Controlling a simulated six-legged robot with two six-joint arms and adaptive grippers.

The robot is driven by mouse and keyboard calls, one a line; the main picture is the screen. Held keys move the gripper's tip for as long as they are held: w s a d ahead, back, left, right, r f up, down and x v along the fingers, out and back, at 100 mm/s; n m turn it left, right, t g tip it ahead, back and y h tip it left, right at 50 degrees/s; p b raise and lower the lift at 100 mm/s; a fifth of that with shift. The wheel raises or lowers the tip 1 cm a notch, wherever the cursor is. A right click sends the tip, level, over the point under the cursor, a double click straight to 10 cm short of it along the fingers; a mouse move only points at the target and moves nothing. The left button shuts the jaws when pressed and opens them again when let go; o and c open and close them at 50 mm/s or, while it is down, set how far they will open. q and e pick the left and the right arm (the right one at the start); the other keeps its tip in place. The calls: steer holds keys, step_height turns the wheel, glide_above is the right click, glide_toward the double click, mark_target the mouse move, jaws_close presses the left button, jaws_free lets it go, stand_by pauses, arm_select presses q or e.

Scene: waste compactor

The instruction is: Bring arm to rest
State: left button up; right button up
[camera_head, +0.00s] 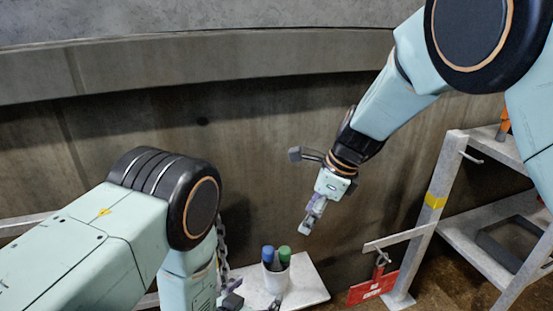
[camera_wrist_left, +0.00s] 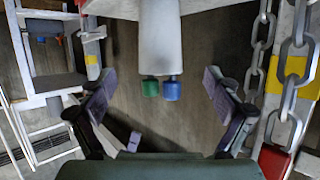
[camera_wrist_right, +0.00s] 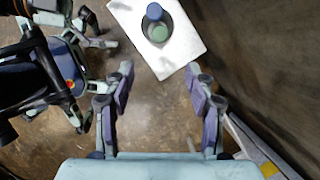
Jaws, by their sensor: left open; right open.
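My left arm reaches in from the left in the head view, and its gripper (camera_head: 250,302) is low, at the bottom edge, partly cut off. In the left wrist view my left gripper (camera_wrist_left: 158,90) has its fingers spread, with nothing between them. A white cup (camera_head: 275,280) holding a blue-capped and a green-capped item stands just beyond it. My right gripper (camera_head: 308,222) hangs in the air, above and to the right of the cup, pointing down. In the right wrist view my right gripper (camera_wrist_right: 159,85) is open and empty.
The cup stands on a white shelf (camera_head: 310,282). A red tag (camera_head: 373,288) hangs right of it. A concrete wall (camera_head: 250,130) closes the back.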

arm_select(q)
steer(key=x, duration=1)
steer(key=shift+w+d+f, duration=0.1)
steer(key=shift+w+f, duration=0.05)
steer(key=shift+f, duration=0.1)
arm_select(e)
steer(key=x, duration=1.1)
steer(key=shift+a+f, duration=0.1)
steer(key=shift+f, duration=0.2)
steer(key=shift+w+a, duration=0.1)
steer(key=shift+w, duration=0.1)
step_height(320, 180, up, 6)
step_height(320, 180, up, 7)
steer(key=n+g, duration=0.3)
steer(key=n, duration=0.6)
glide_above(288, 250)
steer(key=d, duration=0.4)
steer(key=shift+w+a+f, duration=0.15)
steer(key=shift+w+a, duration=0.05)
steer(key=shift+w, duration=0.2)
